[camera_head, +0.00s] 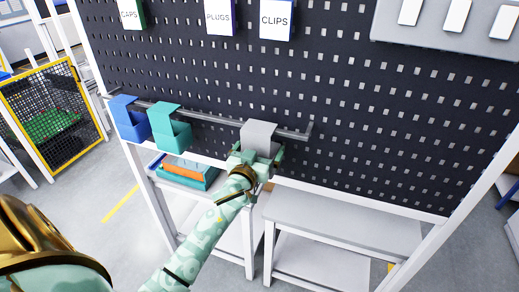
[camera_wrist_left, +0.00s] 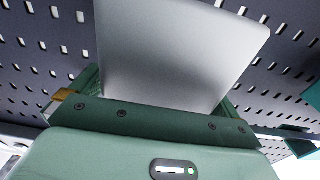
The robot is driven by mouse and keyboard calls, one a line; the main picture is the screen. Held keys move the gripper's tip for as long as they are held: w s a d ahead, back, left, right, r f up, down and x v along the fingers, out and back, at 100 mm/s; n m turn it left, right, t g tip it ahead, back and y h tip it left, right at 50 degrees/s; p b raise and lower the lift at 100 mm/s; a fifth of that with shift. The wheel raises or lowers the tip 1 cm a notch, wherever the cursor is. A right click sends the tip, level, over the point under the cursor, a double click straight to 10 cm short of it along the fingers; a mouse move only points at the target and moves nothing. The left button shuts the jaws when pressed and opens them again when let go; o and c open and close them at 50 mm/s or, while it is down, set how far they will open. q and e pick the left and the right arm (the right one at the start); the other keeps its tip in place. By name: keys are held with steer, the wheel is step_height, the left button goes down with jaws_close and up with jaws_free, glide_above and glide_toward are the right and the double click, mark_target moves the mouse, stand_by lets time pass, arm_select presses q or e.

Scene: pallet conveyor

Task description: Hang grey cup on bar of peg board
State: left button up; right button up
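The grey cup (camera_head: 259,134) is at the bar (camera_head: 214,118) in front of the dark peg board (camera_head: 350,110), near the bar's right end. Whether the cup's hook rests on the bar cannot be told. My left gripper (camera_head: 256,158) is at the cup from the near side. In the left wrist view the grey cup (camera_wrist_left: 180,55) fills the space between the green fingers, which close on its sides. My right gripper does not show.
A blue cup (camera_head: 128,120) and a teal cup (camera_head: 169,130) hang on the bar's left part. Label boxes stand above. A shelf (camera_head: 345,222) is below at the right, and a teal bin (camera_head: 183,176) is below at the left.

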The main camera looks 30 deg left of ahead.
arm_select(q)
steer(key=shift+s, duration=0.1)
steer(key=shift+s+d+f, duration=0.1)
steer(key=shift+s, duration=0.25)
steer(key=b+v, duration=0.2)
steer(key=v, duration=1.3)
steer(key=shift+s, duration=0.25)
